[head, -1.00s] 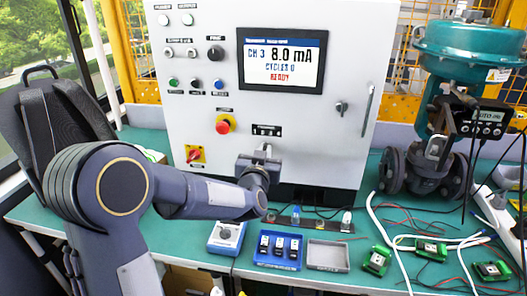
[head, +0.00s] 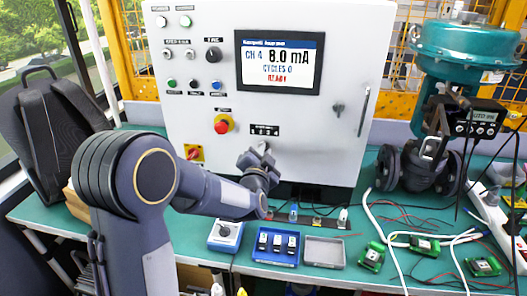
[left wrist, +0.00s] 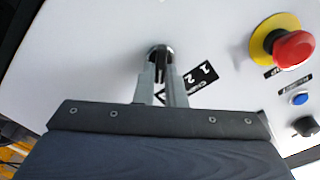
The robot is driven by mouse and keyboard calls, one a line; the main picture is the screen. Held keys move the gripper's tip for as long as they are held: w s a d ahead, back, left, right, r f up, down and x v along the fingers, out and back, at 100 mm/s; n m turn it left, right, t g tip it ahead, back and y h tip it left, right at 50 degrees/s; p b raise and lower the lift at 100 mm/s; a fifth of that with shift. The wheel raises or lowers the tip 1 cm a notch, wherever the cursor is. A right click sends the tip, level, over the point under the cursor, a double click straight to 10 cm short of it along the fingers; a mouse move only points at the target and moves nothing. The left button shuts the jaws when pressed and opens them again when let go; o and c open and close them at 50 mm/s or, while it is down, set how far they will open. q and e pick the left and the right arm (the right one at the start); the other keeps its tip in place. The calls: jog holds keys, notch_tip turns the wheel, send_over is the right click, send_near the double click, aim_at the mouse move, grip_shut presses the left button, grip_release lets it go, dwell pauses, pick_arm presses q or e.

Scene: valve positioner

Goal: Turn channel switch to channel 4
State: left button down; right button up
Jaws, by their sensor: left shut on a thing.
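In the head view my left gripper (head: 263,149) is at the panel just below the black channel label (head: 265,130) and hides the knob. The label (left wrist: 190,84) in the left wrist view shows 1 and 2; the rest is partly covered by the fingers. The display (head: 280,62) reads CH 4, 8.0 mA, CYCLES 0, READY. My right gripper is not in view.
A red emergency button (head: 223,124) and a red-yellow rotary switch (head: 194,153) are left of the channel switch. Blue tray (head: 274,262), grey tray (head: 324,252) and green boards lie on the bench below. A teal valve actuator (head: 455,50) stands right.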

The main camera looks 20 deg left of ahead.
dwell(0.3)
pick_arm(q)
jog(key=c, duration=1.5)
grip_release()
jog(key=v, duration=0.7)
jog(key=shift+s+d, duration=0.15)
jog(key=shift+s, duration=0.2)
